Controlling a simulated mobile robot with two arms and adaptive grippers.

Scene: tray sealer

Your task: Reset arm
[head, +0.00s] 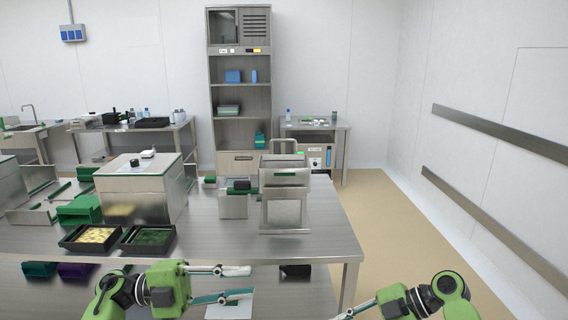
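My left gripper (250,281) is in front of the near edge of the steel table (210,250), low in the head view. Its two fingers point right and stand apart, with nothing visible between them. My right arm comes in at the bottom right, bent, over the floor beyond the table's right end. Only a small part of my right gripper (346,314) shows at the bottom edge, so its fingers are mostly cut off. A steel sealing machine (285,205) stands on the right part of the table, clear of both grippers.
Two black trays, one with yellow food (66,244) and one with green food (123,246), sit near the table's front edge. A steel box (140,190) stands behind them. A white sheet (230,306) lies on the lower shelf. The floor (400,220) at right is clear.

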